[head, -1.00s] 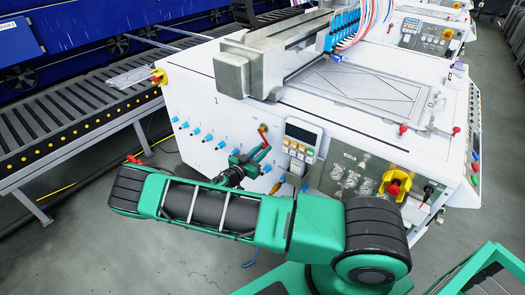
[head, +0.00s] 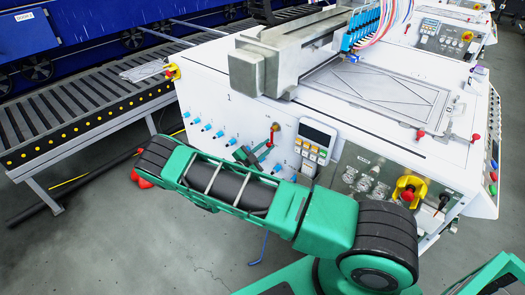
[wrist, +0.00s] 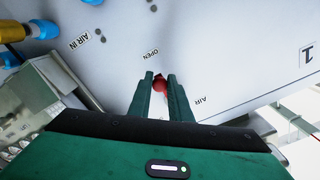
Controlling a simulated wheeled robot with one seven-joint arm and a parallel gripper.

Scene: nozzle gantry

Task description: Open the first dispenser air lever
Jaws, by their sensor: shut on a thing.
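In the wrist view, the red air lever (wrist: 159,84) sits between my two dark green fingers, close to the white panel, near the printed "OPEN" and "AIR". My gripper (wrist: 160,90) is shut on it. The fingers hide most of the lever's sides and its pivot.
Several blue fittings (head: 207,127) stick out of the panel to the left. A keypad unit (head: 315,141) and a yellow-and-red switch (head: 408,190) are to the right. A roller conveyor (head: 85,105) stands at the left.

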